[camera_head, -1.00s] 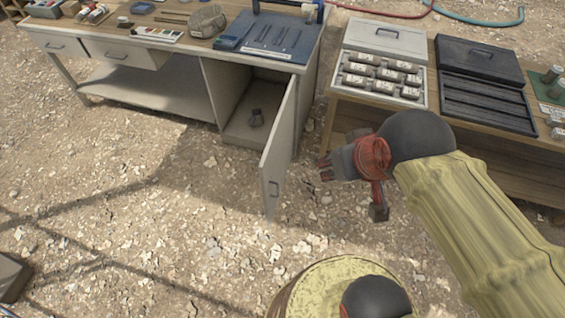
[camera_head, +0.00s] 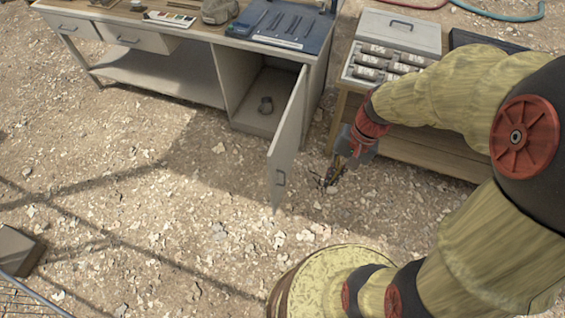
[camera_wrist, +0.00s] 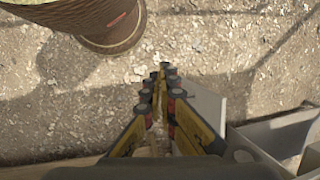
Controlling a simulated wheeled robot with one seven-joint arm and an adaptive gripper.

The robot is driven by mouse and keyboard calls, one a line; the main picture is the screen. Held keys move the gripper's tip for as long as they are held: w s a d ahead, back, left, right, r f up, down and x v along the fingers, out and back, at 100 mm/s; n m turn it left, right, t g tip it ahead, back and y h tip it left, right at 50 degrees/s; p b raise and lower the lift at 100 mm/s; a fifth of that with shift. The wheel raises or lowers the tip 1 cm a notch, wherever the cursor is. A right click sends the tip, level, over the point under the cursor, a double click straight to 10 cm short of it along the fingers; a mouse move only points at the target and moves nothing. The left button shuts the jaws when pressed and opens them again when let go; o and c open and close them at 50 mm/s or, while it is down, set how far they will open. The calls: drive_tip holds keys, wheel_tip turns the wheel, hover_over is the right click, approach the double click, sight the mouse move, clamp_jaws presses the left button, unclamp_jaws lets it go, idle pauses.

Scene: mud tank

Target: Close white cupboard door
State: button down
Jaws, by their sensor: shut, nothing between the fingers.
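The white cupboard door (camera_head: 287,140) stands wide open, swung out from the right side of the workbench's cupboard (camera_head: 262,105). In the wrist view my gripper's fingers (camera_wrist: 162,72) come together at the tips. The white door (camera_wrist: 205,105) shows just right of them there, partly hidden by a finger.
A wooden table (camera_head: 430,150) with a case of containers (camera_head: 372,64) stands to the right, beneath my arm. A round drum-like thing (camera_head: 300,285) is in front. Open gravel lies left of the door.

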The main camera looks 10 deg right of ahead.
drive_tip(key=w+a+f+m+y, duration=0.2)
drive_tip(key=w+f+m+y, duration=0.2)
drive_tip(key=f+m, duration=0.5)
drive_tip(key=m+t+b, duration=0.2)
drive_tip(key=m+t, duration=0.3)
drive_tip(key=m, duration=0.4)
approach(273, 166)
drive_tip(key=shift+y, duration=0.4)
drive_tip(key=shift+w+a+f, duration=0.3)
drive_tip(key=shift+a+f, duration=0.05)
drive_tip(key=shift+f, duration=0.4)
drive_tip(key=shift+w+a+f, duration=0.25)
drive_tip(key=shift+a+f, duration=0.1)
drive_tip(key=shift+f, duration=0.4)
drive_tip(key=shift+w+a+f, duration=0.3)
drive_tip(key=shift+a+f, duration=0.05)
drive_tip(key=shift+f, duration=0.35)
drive_tip(key=shift+a, duration=0.1)
